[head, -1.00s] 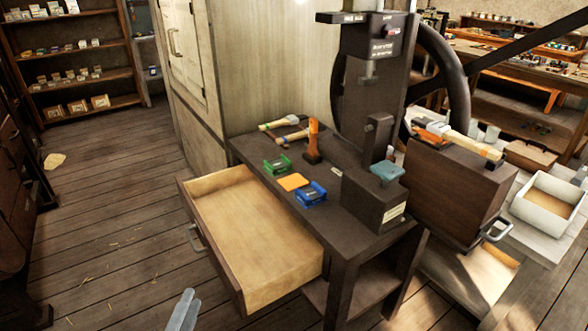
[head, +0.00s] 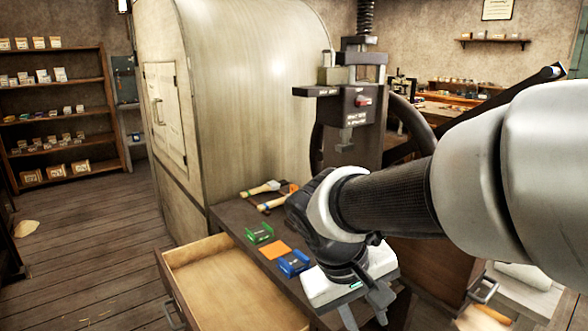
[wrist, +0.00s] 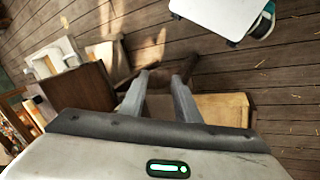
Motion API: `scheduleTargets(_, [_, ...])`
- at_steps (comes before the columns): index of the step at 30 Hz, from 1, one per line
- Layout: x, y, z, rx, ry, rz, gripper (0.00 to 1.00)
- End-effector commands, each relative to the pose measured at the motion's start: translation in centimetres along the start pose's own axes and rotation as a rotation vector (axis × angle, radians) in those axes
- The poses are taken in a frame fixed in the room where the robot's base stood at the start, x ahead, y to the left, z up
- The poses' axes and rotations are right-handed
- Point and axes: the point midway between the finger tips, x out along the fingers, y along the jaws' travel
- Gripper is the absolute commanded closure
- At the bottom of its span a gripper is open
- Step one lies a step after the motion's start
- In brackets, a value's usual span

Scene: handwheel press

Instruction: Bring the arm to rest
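My arm reaches in from the right edge of the head view, across the front of the handwheel press (head: 363,110). My gripper (head: 364,308) points downward over the near end of the dark bench (head: 236,217). Its two fingers stand apart with nothing between them. In the wrist view the fingers of my gripper (wrist: 160,80) also show apart and empty, over the bench and floor. My arm hides the lower press and part of the bench top.
A drawer (head: 170,287) stands pulled out and looks empty. Green (head: 260,233) and blue (head: 293,263) trays, an orange square (head: 277,249) and a mallet (head: 262,188) lie on the bench. A cabinet (head: 245,100) stands behind. The floor (head: 95,235) at left is mostly clear.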

Motion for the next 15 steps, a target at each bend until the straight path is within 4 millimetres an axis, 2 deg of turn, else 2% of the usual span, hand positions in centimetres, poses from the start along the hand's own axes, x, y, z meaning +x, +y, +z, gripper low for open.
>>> scheduleTargets(1, [-0.9,1.0,1.4,0.060,0.035,-0.055,0.71])
scheduleTargets(6, [-2.8,1.9,4.2,0.176,0.142,-0.182,0.71])
scheduleTargets(15, [-5.2,2.6,6.7,0.311,0.325,-0.280,0.71])
